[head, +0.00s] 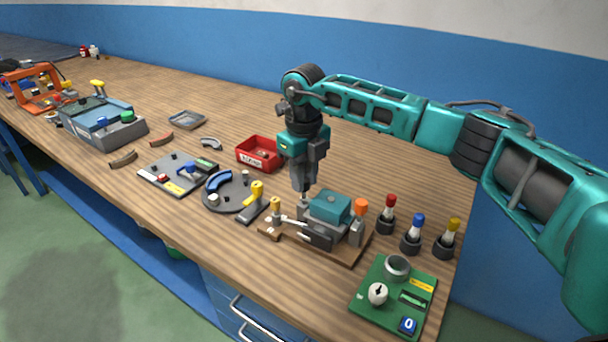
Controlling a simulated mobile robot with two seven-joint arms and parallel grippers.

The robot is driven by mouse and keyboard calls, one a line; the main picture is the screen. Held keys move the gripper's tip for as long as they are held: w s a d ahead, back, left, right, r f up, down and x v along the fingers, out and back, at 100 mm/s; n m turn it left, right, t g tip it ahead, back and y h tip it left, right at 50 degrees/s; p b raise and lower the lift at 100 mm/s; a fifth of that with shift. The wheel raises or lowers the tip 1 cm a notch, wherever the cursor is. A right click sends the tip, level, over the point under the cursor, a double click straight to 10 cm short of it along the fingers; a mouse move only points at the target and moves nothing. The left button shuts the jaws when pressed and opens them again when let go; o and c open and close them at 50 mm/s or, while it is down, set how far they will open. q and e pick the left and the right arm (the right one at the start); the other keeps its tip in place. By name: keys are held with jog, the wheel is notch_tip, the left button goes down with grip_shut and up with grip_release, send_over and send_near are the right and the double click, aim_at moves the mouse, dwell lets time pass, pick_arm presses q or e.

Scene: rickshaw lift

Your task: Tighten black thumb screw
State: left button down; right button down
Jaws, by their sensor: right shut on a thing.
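The gripper is shut on a small part at the top of the fixture. This part appears to be the black thumb screw, but the fingers hide nearly all of it. How far the screw is turned in cannot be told. My left gripper is not in view.
An orange-topped knob (361,208) and a yellow-topped handle (275,206) stand close by the fixture. Several coloured-tip drivers stand to its right, near a green panel (372,303). A red bin (259,153) and a round grey plate (226,200) lie to the left.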

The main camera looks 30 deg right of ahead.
jog(key=c, duration=0.9)
grip_release()
notch_tip(320, 180, up, 13)
